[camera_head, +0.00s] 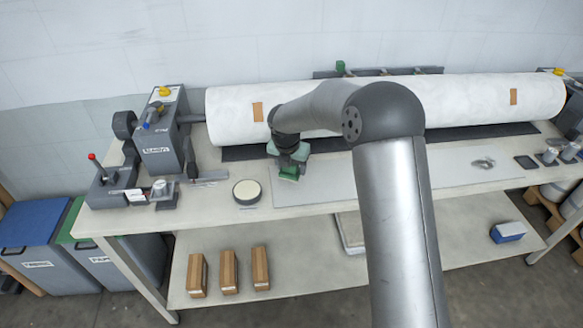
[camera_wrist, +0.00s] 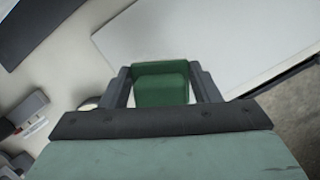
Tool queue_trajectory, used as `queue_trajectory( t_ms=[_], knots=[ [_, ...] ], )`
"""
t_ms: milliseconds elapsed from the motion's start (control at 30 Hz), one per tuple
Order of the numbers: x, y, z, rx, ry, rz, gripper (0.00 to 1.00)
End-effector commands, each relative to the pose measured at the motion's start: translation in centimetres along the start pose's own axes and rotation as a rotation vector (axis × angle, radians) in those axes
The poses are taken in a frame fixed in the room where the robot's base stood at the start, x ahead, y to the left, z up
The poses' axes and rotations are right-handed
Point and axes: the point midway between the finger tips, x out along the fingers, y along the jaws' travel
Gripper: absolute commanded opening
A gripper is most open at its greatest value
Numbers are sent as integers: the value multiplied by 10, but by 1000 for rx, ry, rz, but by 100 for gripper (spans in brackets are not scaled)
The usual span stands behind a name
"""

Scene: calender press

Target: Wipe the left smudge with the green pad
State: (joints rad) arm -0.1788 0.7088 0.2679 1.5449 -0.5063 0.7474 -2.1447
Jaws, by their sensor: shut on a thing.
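My gripper (camera_head: 289,168) is shut on the green pad (camera_head: 289,174), over the left end of the light grey sheet on the table. In the wrist view the green pad (camera_wrist: 161,84) sits between the two dark fingers of the gripper (camera_wrist: 164,88). I cannot tell whether the pad touches the sheet (camera_head: 420,172). A grey smudge (camera_head: 483,163) shows on the sheet's right part. The left smudge does not show in either view; the gripper, pad or arm may hide it.
A round black-rimmed tin (camera_head: 247,191) stands left of the sheet. A white roll (camera_head: 450,100) lies along the back. A grey control box (camera_head: 160,135) and a red-knobbed lever (camera_head: 98,168) stand at the left. A black phone-like slab (camera_head: 525,162) lies at the right.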

Motion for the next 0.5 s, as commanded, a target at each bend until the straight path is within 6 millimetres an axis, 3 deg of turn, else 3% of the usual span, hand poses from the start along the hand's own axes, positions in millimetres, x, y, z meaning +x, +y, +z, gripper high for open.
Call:
queue_trajectory(
  t_ms=[300, 500],
  knots=[
    [-32, 0, 9, 0, -1, 0, 35],
    [-36, 0, 10, -1, 0, 0, 35]
  ],
)
